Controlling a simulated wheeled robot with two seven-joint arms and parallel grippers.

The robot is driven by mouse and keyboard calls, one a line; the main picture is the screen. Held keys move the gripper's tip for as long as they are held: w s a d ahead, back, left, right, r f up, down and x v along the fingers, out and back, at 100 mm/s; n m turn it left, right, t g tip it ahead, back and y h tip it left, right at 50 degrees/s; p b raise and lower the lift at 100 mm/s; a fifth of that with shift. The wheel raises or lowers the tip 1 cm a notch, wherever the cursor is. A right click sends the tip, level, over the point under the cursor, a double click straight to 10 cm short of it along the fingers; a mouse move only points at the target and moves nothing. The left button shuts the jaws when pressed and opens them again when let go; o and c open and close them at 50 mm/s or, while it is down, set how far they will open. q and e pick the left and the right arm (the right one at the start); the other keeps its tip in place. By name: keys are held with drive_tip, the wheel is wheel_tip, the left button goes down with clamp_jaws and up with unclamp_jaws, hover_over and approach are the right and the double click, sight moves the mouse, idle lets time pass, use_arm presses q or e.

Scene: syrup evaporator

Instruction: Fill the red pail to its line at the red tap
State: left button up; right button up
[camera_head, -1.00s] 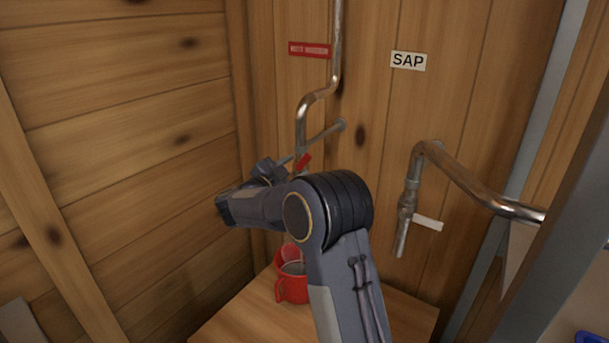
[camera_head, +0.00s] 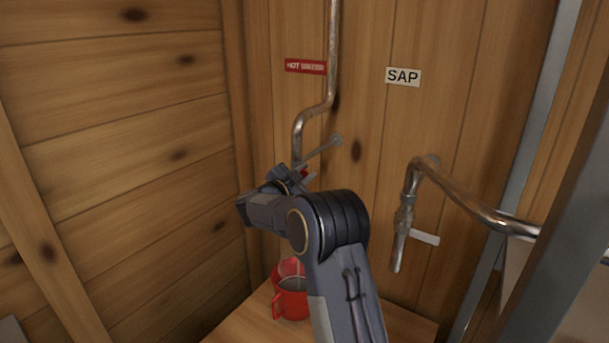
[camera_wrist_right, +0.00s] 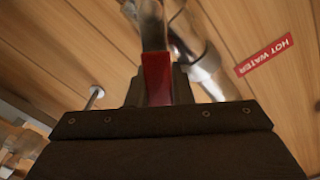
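The red pail (camera_head: 291,305) stands upright on the wooden stand, low in the head view, with a grey inside showing at its rim. A second red rounded shape rises just behind it. Its fill line and liquid level cannot be made out. The red tap handle (camera_wrist_right: 157,78) is on the hot water pipe (camera_head: 299,135); in the head view my arm mostly covers it and the spout. My right gripper (camera_wrist_right: 158,90) has its fingers close against both sides of the red handle, shut on it. My left gripper is not in view.
A red hot water label (camera_head: 305,66) and a SAP label (camera_head: 403,76) are on the plank wall. A second tap (camera_head: 403,222) with a pale handle hangs to the right. The wooden stand (camera_head: 240,325) has bare room left of the pail. A grey post (camera_head: 555,240) stands at right.

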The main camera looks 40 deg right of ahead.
clamp_jaws()
wheel_tip(320, 180, down, 6)
drive_tip(key=s+m+b, duration=0.2)
drive_tip(key=m+b, duration=0.8)
drive_tip(key=b, duration=0.3)
drive_tip(key=shift+s+d+r+m, duration=0.25)
drive_tip(key=shift+s+d+m, duration=0.05)
drive_tip(key=shift+d+m, duration=0.1)
drive_tip(key=o, duration=0.6)
unclamp_jaws()
drive_tip(key=shift+o, duration=0.2)
